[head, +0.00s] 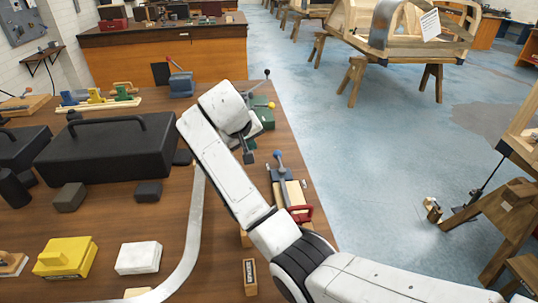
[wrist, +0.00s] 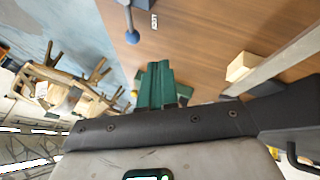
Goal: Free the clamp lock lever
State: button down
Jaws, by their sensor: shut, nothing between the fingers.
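The clamp (head: 285,190) with its blue-tipped lever (head: 279,158) stands on a wooden block near the bench's right edge. A red handle (head: 301,213) is at its near end. In the wrist view the lever's blue ball (wrist: 132,38) shows at the top, left of centre; most of the clamp is out of frame. My gripper (head: 248,156) points down, left of and slightly beyond the lever, apart from it. It is shut and empty. The wrist view shows the dark hand, but I cannot make out the fingers there.
A green vise (head: 266,118) stands just beyond my gripper, also in the wrist view (wrist: 155,85). A black toolbox (head: 105,153), grey blocks, a yellow block (head: 65,257) and a curved metal strip (head: 193,225) lie left. Open floor lies right of the bench.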

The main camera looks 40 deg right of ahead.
jog(key=p+x, duration=0.1)
jog(key=x, duration=0.9)
jog(key=shift+s+d+f+p, duration=0.1)
jog(key=shift+d+p, duration=0.1)
jog(key=shift+d, duration=0.4)
jog(key=shift+s+d+f+p, duration=0.1)
jog(key=shift+d+p, duration=0.05)
jog(key=shift+d, duration=0.45)
jog(key=shift+s+d+f, duration=0.15)
jog(key=shift+d+f, duration=0.05)
jog(key=shift+d, duration=0.55)
